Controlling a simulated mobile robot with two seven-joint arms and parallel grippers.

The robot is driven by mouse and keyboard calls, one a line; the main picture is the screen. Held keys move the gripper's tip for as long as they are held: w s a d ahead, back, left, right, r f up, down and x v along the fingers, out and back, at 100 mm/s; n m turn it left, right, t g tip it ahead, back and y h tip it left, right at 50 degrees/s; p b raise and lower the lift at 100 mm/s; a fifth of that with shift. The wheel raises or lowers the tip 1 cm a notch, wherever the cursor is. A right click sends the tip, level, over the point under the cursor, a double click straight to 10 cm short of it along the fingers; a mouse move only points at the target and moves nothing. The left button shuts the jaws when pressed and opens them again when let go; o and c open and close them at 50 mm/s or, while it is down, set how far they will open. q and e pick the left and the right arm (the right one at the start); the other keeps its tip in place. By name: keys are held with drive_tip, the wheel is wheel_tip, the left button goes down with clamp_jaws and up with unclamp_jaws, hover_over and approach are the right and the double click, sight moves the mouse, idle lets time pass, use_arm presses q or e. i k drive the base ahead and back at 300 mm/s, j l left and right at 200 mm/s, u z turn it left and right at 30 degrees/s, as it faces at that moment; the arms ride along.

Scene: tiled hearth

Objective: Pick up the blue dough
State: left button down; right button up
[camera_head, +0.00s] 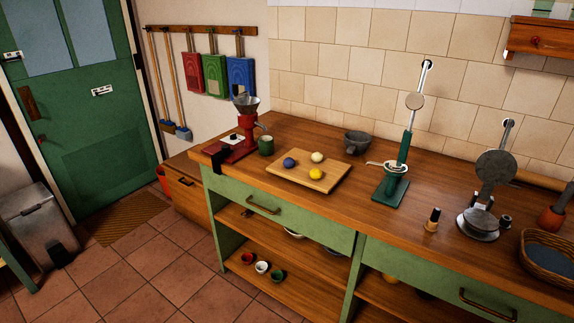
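The blue dough (289,162) is a small dark blue ball. It rests on the left part of a light wooden board (300,181) on the counter. A cream dough ball (317,157) lies behind and to its right, and a yellow dough ball (315,174) lies in front and to its right. The three balls look apart from each other. Neither of my grippers shows in the head view, so nothing of mine is seen touching the dough.
A red grinder (247,125) and a green mug (266,145) stand left of the board. A grey mortar (357,142) is behind it, and a green press (392,186) stands to its right. The counter's front edge is clear before the board. Tiled floor lies at left.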

sight(289, 163)
drive_tip(key=i+l+z, duration=0.35)
drive_tip(key=i+l, duration=0.5)
